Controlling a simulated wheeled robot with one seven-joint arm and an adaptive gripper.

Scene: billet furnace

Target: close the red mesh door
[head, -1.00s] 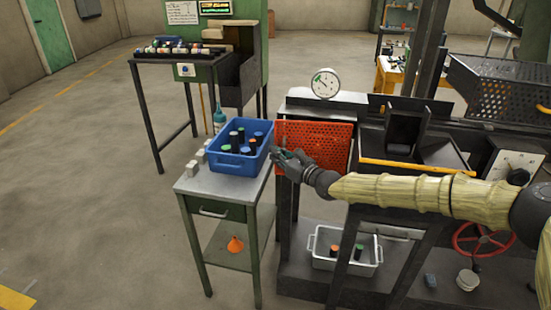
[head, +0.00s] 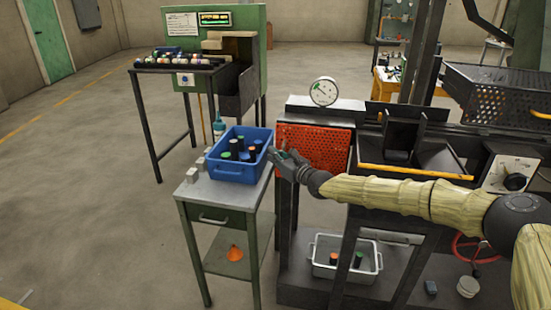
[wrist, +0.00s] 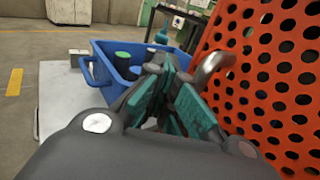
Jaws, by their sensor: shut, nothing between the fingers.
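The red mesh door (head: 322,150) is an orange-red perforated panel at the left front of the dark machine. How far it stands from its frame I cannot tell. In the wrist view the door (wrist: 282,75) fills the right side. A curved metal handle (wrist: 216,62) shows near its left edge. My gripper (head: 278,157) is at the door's left edge, between it and the blue bin. In the wrist view my gripper (wrist: 172,85) has its teal-padded fingers together, empty, just left of the handle. Contact with the handle or door is not clear.
The blue bin (head: 222,172) of dark cylinders stands on a small metal table (head: 194,190) close left of my gripper. A grey tray (head: 345,273) sits on the machine's lower shelf. A pressure gauge (head: 324,92) stands above the door. Open floor lies at left.

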